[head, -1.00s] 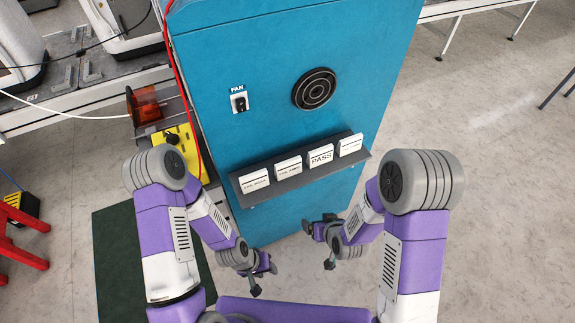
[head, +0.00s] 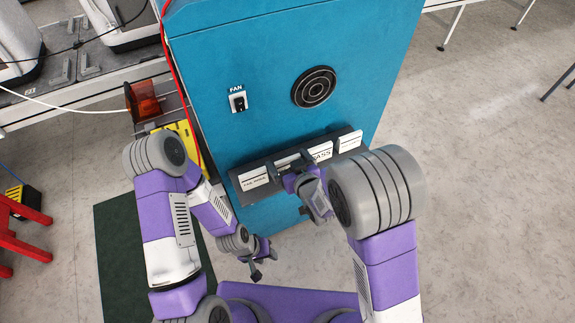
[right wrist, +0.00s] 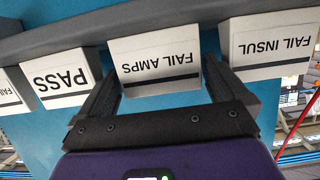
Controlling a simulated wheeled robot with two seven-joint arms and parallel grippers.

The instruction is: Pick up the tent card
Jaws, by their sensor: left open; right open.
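Several white tent cards stand in a row on a dark shelf (head: 240,201) on the blue cabinet. In the right wrist view, upside down, the cards read FAIL INSUL (right wrist: 275,45), FAIL AMPS (right wrist: 155,57), PASS (right wrist: 60,80) and a partly cut-off FAIL card (right wrist: 8,93). My right gripper (head: 291,166) is open at the shelf, its fingers on either side of the FAIL AMPS card; contact is not clear. In the head view it partly hides that card. My left gripper (head: 258,263) is open and empty, low in front of the cabinet.
The blue cabinet (head: 215,75) carries a FAN switch (head: 238,101) and a round black vent (head: 313,87) above the shelf. A red cable (head: 176,80) runs down its left edge. A red stand (head: 22,238) is at far left. Floor at right is clear.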

